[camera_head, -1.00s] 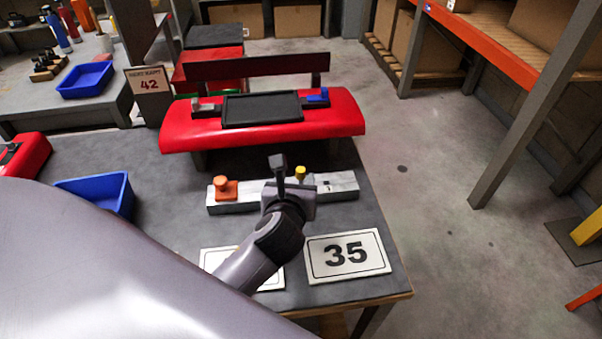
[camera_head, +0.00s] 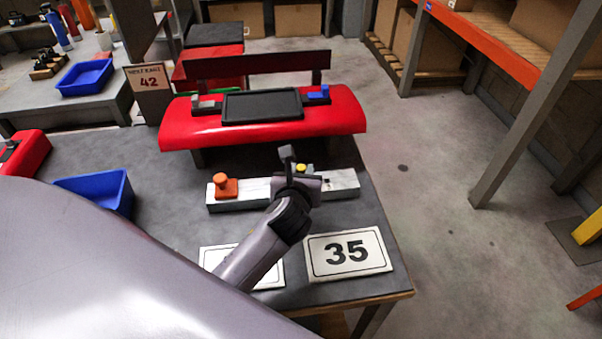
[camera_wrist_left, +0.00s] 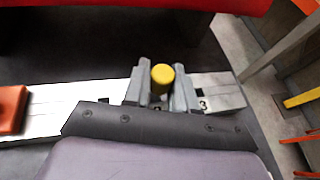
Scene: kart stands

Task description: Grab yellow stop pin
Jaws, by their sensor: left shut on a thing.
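The yellow stop pin (camera_wrist_left: 162,76) stands upright in the pale bar (camera_wrist_left: 60,108), between the two fingers of my left gripper (camera_wrist_left: 162,88) in the left wrist view. The fingers are shut on it. In the head view the pin's yellow top (camera_head: 301,168) shows just beyond my left gripper (camera_head: 289,160), whose wrist covers the middle of the bar (camera_head: 343,184). My right gripper is not in view.
A red kart nose (camera_head: 263,120) with a black panel stands behind the bar. A blue bin (camera_head: 97,189) is at the left. A card marked 35 (camera_head: 348,254) lies at the table's front right, beside another card partly hidden by my arm.

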